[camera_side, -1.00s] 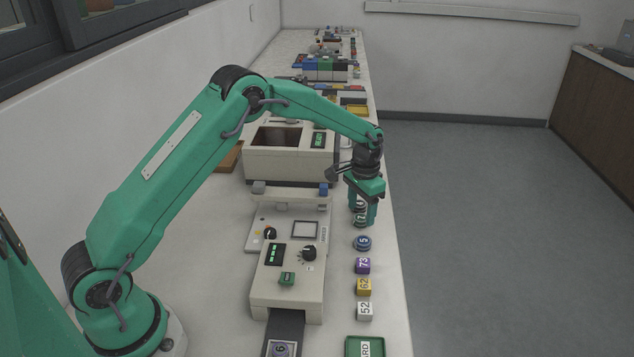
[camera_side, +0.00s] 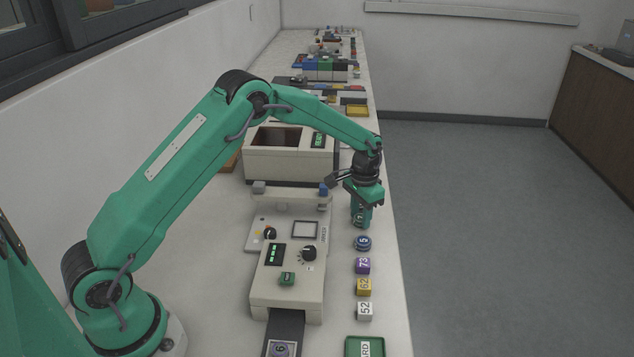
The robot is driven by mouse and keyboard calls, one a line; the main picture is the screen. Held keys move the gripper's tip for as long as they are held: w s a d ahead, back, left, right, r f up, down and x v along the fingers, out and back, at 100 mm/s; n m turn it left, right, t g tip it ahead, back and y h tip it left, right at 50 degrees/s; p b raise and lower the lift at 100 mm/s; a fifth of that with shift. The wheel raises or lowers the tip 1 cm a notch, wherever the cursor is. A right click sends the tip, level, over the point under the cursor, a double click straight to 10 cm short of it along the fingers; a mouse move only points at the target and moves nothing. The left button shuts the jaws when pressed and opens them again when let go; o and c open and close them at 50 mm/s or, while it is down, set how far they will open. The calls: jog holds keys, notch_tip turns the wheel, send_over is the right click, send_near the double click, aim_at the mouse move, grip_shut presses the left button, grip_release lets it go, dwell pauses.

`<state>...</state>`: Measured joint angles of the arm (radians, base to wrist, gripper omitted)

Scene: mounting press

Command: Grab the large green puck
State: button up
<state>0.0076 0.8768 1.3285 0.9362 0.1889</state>
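My gripper (camera_side: 362,209) points down at the far end of the row of pucks along the right edge of the bench. A greenish puck with pale markings (camera_side: 359,218) shows low at the fingers, mostly hidden by them. I cannot tell whether the fingers touch it or are closed on it. Its size is hard to judge.
Nearer in the row lie a blue round puck (camera_side: 363,243), a purple piece (camera_side: 363,265), a yellow piece (camera_side: 364,286) and a white piece (camera_side: 364,311). A green tray (camera_side: 351,340) is at the front. The beige press (camera_side: 288,285) stands to the left.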

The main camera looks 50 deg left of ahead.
jog(key=shift+r, duration=0.1)
jog(key=shift+r, duration=0.9)
notch_tip(320, 180, up, 2)
jog(key=shift+d+r, duration=0.1)
jog(key=shift+r, duration=0.15)
jog(key=s+d+r, duration=0.6)
jog(key=d, duration=0.3)
jog(key=shift+d+r, duration=0.3)
jog(key=shift+d, duration=0.1)
jog(key=shift+s, duration=0.15)
